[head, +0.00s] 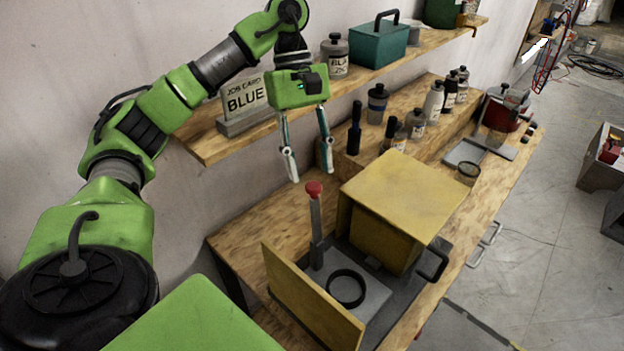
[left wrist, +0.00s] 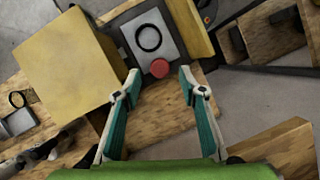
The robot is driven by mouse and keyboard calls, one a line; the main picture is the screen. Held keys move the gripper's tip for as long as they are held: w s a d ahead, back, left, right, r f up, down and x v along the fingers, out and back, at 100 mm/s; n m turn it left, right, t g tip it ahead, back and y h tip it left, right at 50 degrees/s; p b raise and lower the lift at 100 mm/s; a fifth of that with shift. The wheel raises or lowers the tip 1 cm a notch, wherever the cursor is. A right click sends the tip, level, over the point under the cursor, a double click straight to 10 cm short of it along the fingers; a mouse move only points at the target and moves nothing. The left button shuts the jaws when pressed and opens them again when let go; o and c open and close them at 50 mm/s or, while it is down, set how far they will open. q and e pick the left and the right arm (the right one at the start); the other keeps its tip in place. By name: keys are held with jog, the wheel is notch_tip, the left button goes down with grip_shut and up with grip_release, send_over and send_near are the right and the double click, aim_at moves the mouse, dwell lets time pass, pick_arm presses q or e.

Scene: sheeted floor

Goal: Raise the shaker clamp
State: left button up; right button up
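The shaker clamp is a grey upright lever (head: 316,235) with a red knob (head: 314,188), standing on a grey plate (head: 375,297) beside a black ring (head: 346,288). In the left wrist view the red knob (left wrist: 159,68) shows just beyond and between the fingertips, with the black ring (left wrist: 148,38) behind it. My left gripper (head: 309,172) points down, open and empty, near the knob; I see no contact. My right gripper is in neither view.
A yellow box (head: 405,190) stands right of the lever, and a yellow panel (head: 308,308) stands in front. Above, a wall shelf (head: 208,147) holds a "JOB CARD BLUE" sign (head: 245,97), a bottle and a teal case (head: 378,43). Several bottles stand on the bench riser (head: 345,172).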

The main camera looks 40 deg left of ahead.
aim_at(313, 185)
pick_arm(q)
jog(key=shift+x, duration=1.5)
grip_shut()
